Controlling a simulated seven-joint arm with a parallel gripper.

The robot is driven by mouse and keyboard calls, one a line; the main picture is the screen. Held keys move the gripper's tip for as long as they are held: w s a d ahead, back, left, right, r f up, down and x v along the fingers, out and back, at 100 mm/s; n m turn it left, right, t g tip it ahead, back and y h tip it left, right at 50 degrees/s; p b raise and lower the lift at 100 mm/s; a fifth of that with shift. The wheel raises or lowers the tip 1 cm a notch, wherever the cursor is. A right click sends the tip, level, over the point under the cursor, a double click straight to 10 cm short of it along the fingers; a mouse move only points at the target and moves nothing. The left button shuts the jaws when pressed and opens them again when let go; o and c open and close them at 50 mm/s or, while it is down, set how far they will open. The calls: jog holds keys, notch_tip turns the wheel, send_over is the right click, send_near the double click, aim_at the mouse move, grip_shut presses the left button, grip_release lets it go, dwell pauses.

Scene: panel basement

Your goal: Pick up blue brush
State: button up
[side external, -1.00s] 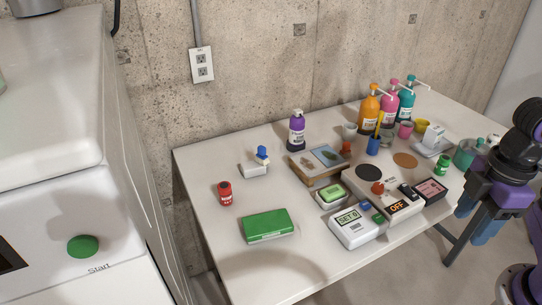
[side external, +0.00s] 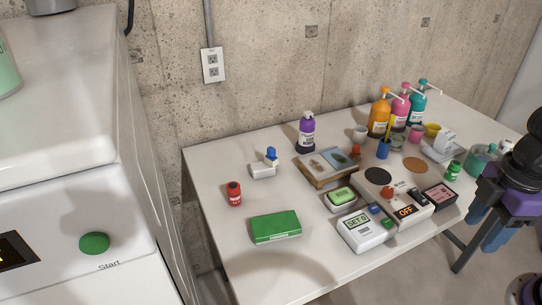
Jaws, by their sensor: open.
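I cannot make out for sure which thing is the blue brush. A small blue-topped piece (side external: 271,154) stands on a white block (side external: 263,171) at the back left of the white table. A blue cup (side external: 383,149) with a yellow stick (side external: 388,130) upright in it stands near the middle back. My gripper (side external: 490,225), with blue fingers below a purple wrist, hangs at the right, by the table's right front edge. It is open and holds nothing that I can see. It is well apart from both blue things.
A green box (side external: 275,228), red bottle (side external: 234,194) and purple bottle (side external: 306,133) are on the left half. Several boxes, including a "SET" device (side external: 362,232), crowd the front middle. Pump bottles (side external: 379,114) line the back right. The front left tabletop is clear.

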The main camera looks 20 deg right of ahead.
jog(key=shift+o, duration=0.4)
jog(key=shift+a, duration=0.1)
jog(key=w+a+f+m+t+y, duration=0.2)
jog(key=w+a+f, duration=0.1)
jog(key=w+a, duration=0.5)
jog(key=m+t+y, duration=0.3)
jog(key=m+t, duration=0.3)
jog(key=t, duration=0.4)
send_near(275, 154)
jog(key=x, duration=0.6)
jog(key=shift+a+r, duration=0.2)
jog(key=shift+a, duration=0.2)
jog(key=shift+d+x, duration=0.15)
jog(key=shift+x, duration=1.2)
jog(key=shift+d+x, duration=0.1)
jog(key=shift+x, duration=1.25)
jog(key=shift+f, duration=0.15)
